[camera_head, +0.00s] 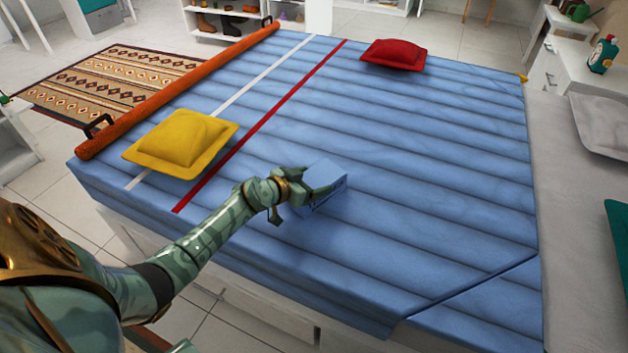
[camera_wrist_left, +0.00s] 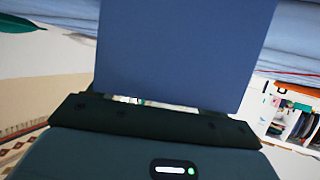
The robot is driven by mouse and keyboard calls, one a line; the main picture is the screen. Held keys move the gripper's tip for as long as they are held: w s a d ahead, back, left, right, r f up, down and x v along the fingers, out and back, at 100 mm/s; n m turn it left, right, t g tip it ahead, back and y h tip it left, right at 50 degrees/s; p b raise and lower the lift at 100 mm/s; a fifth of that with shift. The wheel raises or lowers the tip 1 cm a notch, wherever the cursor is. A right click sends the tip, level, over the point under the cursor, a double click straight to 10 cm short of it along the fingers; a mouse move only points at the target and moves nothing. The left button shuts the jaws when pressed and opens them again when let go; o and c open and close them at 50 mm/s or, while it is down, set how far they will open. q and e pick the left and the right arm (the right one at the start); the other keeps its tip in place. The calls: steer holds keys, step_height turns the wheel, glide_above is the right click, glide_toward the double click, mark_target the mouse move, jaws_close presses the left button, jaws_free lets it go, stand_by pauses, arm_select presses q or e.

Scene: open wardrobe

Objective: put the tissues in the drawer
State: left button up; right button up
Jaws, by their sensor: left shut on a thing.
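A blue box, which looks like the tissues (camera_head: 326,177), is at the end of my left arm, over the front middle of the blue quilted bed in the head view. My left gripper (camera_head: 300,188) is shut on it. In the left wrist view the tissues (camera_wrist_left: 185,50) fill the upper middle as a plain blue face, right against the dark gripper. Whether the box touches the bed cannot be told. My right gripper is not in view. White drawer fronts (camera_head: 250,312) show under the near side of the bed, mostly hidden by the bed's edge and my arm.
The blue bed (camera_head: 440,200) holds a yellow cushion (camera_head: 180,143) at left and a red cushion (camera_head: 393,55) at the back. An orange roll (camera_head: 185,88) runs along its left edge. A patterned rug (camera_head: 110,85) and tiled floor lie left. A white cabinet (camera_head: 550,70) stands back right.

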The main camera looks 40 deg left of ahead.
arm_select(q)
steer(key=o, duration=1.1)
steer(key=shift+o, duration=0.8)
